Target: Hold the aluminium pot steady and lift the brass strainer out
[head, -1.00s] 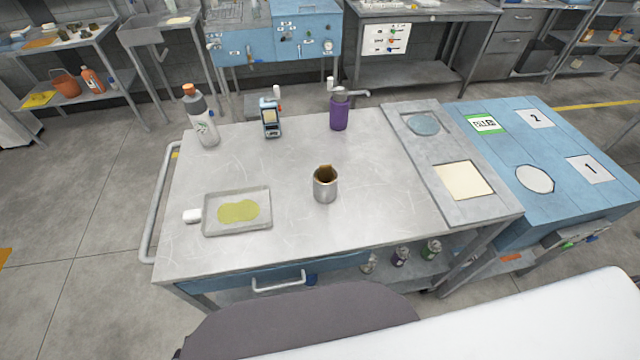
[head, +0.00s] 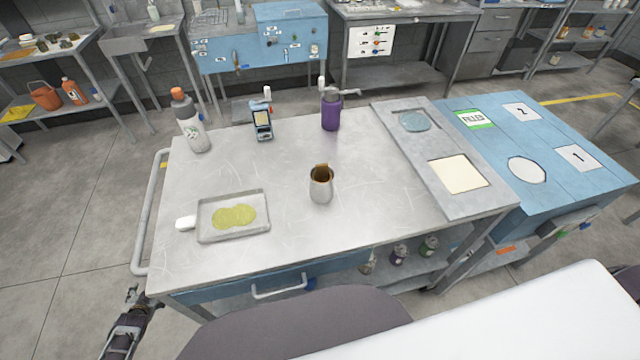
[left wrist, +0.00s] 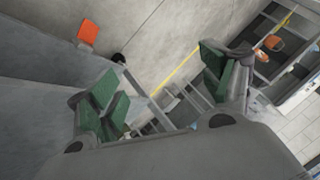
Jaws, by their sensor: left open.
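The aluminium pot (head: 321,191) stands upright near the middle of the metal cart top. The brass strainer (head: 321,171) sits in its mouth, its brownish rim showing above the pot's edge; the rest of it is hidden inside. My left gripper (head: 132,294) is at the lower left in the head view, outside the cart's left edge and well away from the pot. In the left wrist view my left gripper (left wrist: 165,92) has its green-padded fingers wide apart with nothing between them. My right gripper is not in view.
A tray (head: 233,236) with yellow liquid lies left of the pot. A white-grey bottle (head: 194,130), a small blue device (head: 262,124) and a purple bottle (head: 331,113) stand behind. A side handle (head: 146,215) edges the cart. The surface around the pot is clear.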

